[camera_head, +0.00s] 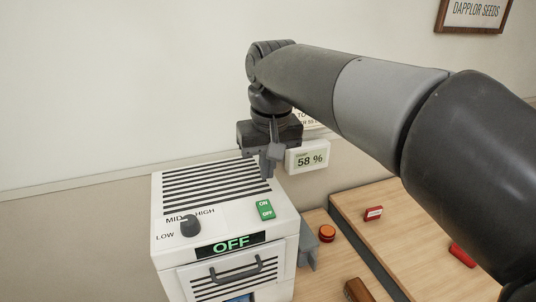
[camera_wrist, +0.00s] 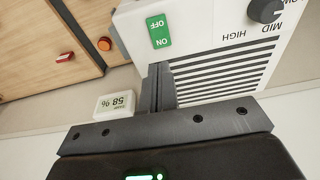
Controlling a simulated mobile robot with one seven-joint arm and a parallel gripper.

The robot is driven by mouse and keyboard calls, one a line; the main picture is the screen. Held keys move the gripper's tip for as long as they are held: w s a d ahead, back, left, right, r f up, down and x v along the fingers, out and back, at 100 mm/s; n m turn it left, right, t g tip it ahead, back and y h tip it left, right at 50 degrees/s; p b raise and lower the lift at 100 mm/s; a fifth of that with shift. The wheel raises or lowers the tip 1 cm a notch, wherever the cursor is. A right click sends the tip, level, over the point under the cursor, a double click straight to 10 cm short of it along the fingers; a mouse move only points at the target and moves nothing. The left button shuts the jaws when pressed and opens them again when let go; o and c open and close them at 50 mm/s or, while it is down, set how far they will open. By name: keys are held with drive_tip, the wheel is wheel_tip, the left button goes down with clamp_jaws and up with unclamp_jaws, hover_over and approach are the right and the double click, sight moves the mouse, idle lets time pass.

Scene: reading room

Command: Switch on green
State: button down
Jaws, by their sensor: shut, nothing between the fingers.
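A green rocker switch (camera_head: 265,210) marked ON and OFF sits on the top of a white machine (camera_head: 225,222), near its right edge. The machine's display (camera_head: 231,244) reads OFF. The green switch also shows in the wrist view (camera_wrist: 159,31), upside down, just beyond my fingertips. My gripper (camera_head: 267,172) is shut and empty, above the back right part of the machine's top, behind the switch. In the wrist view my gripper's fingers (camera_wrist: 158,72) are together and point towards the switch, with a small gap between.
A dark knob (camera_head: 190,226) marked LOW, MID, HIGH is left of the switch. A small sign reading 58 % (camera_head: 308,157) is behind the machine. My arm spans the right side.

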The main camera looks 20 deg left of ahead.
sight(265, 204)
drive_tip(key=f, duration=0.5)
drive_tip(key=w+a+f, duration=0.1)
drive_tip(key=f, duration=0.2)
drive_tip(key=shift+f, duration=0.1)
drive_tip(key=shift+f, duration=0.1)
drive_tip(key=shift+f+h, duration=0.2)
drive_tip(key=shift+h, duration=0.1)
